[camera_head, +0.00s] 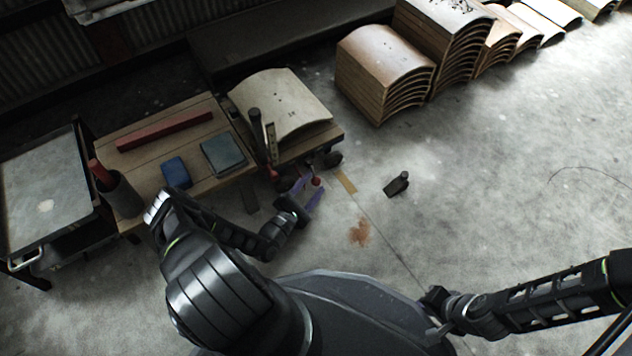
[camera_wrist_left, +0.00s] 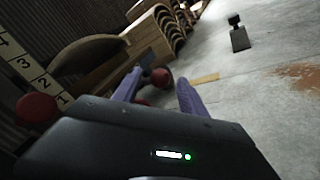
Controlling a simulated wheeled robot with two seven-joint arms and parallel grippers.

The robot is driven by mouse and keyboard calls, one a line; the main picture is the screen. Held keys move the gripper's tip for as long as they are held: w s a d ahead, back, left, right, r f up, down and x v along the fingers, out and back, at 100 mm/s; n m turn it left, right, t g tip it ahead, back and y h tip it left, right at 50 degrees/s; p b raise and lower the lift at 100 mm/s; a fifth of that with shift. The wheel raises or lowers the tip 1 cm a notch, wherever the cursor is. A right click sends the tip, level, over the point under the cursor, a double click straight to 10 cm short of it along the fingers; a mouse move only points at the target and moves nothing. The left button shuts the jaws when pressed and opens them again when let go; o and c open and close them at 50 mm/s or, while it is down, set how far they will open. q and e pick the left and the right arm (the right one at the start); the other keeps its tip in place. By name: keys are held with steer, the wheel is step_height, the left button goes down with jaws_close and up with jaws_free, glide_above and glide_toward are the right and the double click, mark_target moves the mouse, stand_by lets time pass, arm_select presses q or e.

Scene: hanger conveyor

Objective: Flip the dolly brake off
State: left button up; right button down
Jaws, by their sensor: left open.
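The dolly (camera_head: 318,143) is a low wooden platform on dark casters, carrying a curved pale sheet. A red ball knob (camera_head: 316,182), apparently the brake lever's end, shows low at its near side. In the left wrist view the red knob (camera_wrist_left: 162,77) sits between the purple fingertips, seemingly just beyond them, beside a dark bar. My left gripper (camera_head: 309,192) is open with its fingers pointing at this knob; contact cannot be told. My right gripper (camera_head: 436,301) is low at the right, away from the dolly; its fingers are unclear.
Another red ball (camera_wrist_left: 38,107) is at the left of the wrist view, near a numbered scale. A dark wheel chock (camera_head: 397,185) lies on the floor. A wooden bench (camera_head: 150,135) and grey cart (camera_head: 45,185) stand left. Curved stacks (camera_head: 385,70) stand behind. Right floor is clear.

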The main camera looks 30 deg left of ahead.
arm_select(q)
steer(key=shift+w, duration=1.25)
steer(key=shift+d, duration=0.1)
steer(key=c, duration=1.1)
steer(key=shift+f, duration=0.1)
steer(key=shift+s+d+f, duration=0.1)
steer(key=shift+d, duration=0.05)
